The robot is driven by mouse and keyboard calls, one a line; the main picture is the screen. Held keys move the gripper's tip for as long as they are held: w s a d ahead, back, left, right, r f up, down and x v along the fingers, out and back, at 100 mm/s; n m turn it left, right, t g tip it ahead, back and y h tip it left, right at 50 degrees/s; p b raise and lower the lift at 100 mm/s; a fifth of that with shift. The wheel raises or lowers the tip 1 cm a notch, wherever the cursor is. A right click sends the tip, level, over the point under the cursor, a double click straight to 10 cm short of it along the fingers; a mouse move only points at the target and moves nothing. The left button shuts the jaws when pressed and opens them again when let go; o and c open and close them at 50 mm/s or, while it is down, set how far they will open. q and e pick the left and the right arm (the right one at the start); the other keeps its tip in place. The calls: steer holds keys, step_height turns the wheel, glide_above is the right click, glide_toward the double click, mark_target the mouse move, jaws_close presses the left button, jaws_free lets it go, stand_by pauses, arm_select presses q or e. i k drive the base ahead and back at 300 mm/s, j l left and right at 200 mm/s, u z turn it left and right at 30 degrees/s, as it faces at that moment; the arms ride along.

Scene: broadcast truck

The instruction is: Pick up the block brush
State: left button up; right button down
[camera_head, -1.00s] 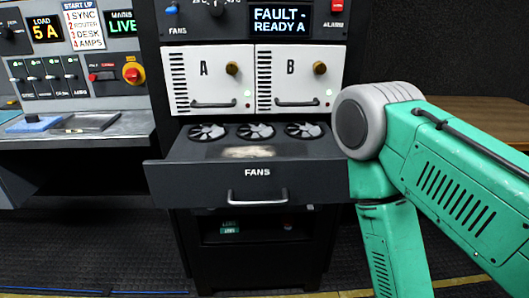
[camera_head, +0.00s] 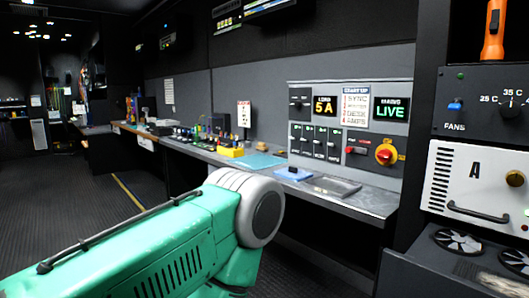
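A small blue block (camera_head: 293,174) with a dark top piece lies on the grey desk, left of a flat metal tray. It may be the block brush, but it is too small to tell for sure. My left arm's green links and grey joint come in from the lower left, in front of the desk. Neither gripper is in view. My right arm is out of view.
The long desk (camera_head: 375,200) runs back to the left. It holds the metal tray (camera_head: 335,186), a teal mat (camera_head: 258,160), a yellow bin (camera_head: 231,152) and small items. A rack with panel A (camera_head: 468,178) and an open fan drawer (camera_head: 420,272) stands right. Floor at left is clear.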

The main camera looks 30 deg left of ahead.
mark_target(262, 147)
steer(key=i+j+z, duration=0.15)
steer(key=j, duration=0.6)
steer(key=i+j+z, duration=0.15)
steer(key=j, duration=0.65)
steer(key=i+j+z, duration=0.1)
steer(key=j, duration=0.7)
steer(key=i+j+z, duration=0.15)
steer(key=j, duration=0.65)
steer(key=j+z, duration=0.15)
steer(key=j, duration=0.45)
steer(key=j+z, duration=0.15)
steer(key=j, duration=0.45)
steer(key=j+z, duration=0.15)
steer(key=j, duration=0.45)
steer(key=k+j+z, duration=0.1)
steer(key=j, duration=0.45)
steer(key=k+j+z, duration=0.15)
steer(key=j, duration=0.45)
